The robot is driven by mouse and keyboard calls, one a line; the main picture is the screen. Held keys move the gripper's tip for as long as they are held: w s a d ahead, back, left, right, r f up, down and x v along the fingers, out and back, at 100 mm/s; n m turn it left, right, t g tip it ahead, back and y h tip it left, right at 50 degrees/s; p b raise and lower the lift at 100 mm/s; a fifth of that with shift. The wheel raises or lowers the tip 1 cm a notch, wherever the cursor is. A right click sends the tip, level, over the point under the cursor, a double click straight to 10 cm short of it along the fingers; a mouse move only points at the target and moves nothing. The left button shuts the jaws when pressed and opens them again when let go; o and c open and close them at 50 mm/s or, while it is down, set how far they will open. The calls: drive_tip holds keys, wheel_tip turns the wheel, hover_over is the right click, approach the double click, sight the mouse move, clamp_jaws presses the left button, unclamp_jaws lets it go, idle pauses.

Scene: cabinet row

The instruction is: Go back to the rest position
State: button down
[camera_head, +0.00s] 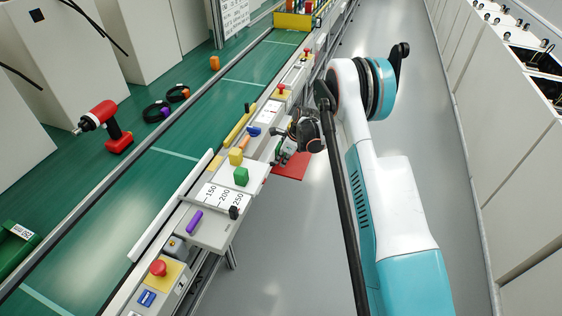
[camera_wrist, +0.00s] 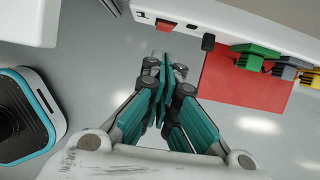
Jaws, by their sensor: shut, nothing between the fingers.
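My gripper (camera_wrist: 165,72) is in the middle of the wrist view, its teal-and-grey fingers together with nothing between them. In the head view my gripper (camera_head: 280,157) is small and partly hidden by its own dark wrist. It hangs beside the right edge of the conveyor-side ledge, close to a red flat panel (camera_head: 292,168). The red panel (camera_wrist: 240,95) also shows to the right of the fingers in the wrist view. My white and teal arm reaches forward along the aisle.
The green conveyor (camera_head: 130,180) holds a red drill (camera_head: 104,126). White cabinets (camera_head: 505,130) line the right; the grey aisle floor is clear.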

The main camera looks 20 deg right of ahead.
drive_tip(key=s+a+r+n+t+h, duration=0.1)
drive_tip(key=s+r+n, duration=0.35)
drive_tip(key=r, duration=0.55)
drive_tip(key=s+a+r+n, duration=0.1)
drive_tip(key=s+r+n, duration=0.3)
drive_tip(key=r, duration=0.6)
drive_tip(key=s+a+r+n+t+h, duration=0.1)
drive_tip(key=s+r+n, duration=0.3)
drive_tip(key=r, duration=0.7)
drive_tip(key=s+r+n+t, duration=0.1)
drive_tip(key=s+r+n, duration=0.15)
drive_tip(key=s, duration=0.45)
drive_tip(key=s+r+n, duration=0.2)
drive_tip(key=s+r, duration=0.2)
drive_tip(key=s, duration=0.4)
drive_tip(key=s+a+f+n+t+h, duration=0.1)
drive_tip(key=s+n, duration=0.7)
drive_tip(key=s, duration=0.6)
drive_tip(key=shift+s+f+t, duration=0.2)
drive_tip(key=shift+s+t, duration=0.2)
